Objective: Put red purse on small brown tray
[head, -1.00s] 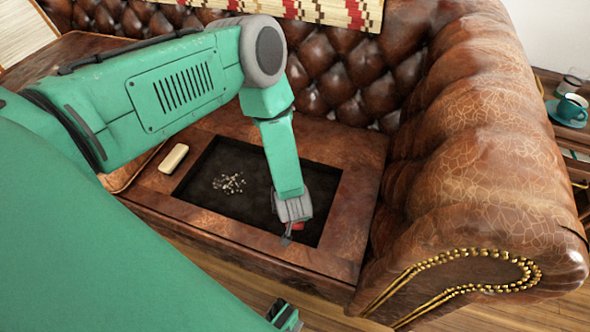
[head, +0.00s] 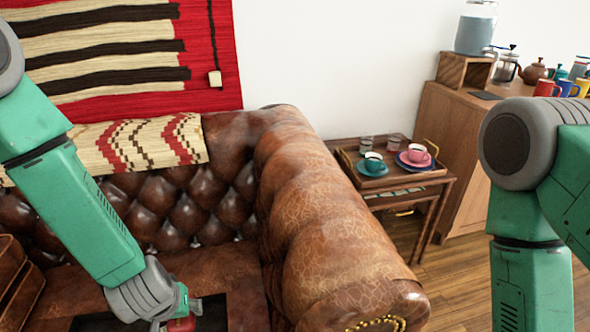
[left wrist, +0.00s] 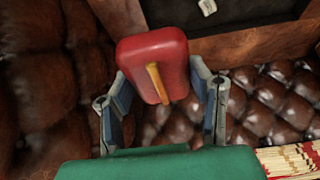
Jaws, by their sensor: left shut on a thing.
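My left gripper (head: 172,312) is shut on the red purse (head: 182,325), low in the head view over the dark inset on the leather sofa seat. In the left wrist view the red purse (left wrist: 150,48), with a tan strip down its face, sits between the two fingers (left wrist: 160,82). A small brown tray (head: 405,180) lies on the side table to the right of the sofa arm. It holds a teal cup, a pink cup and clear glasses. My right arm shows at the right edge; its gripper is out of view.
The sofa's high rolled arm (head: 325,225) stands between my left gripper and the side table (head: 437,205). A cabinet (head: 462,135) with jars and mugs stands behind at right. Wooden floor (head: 455,285) is open before the table.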

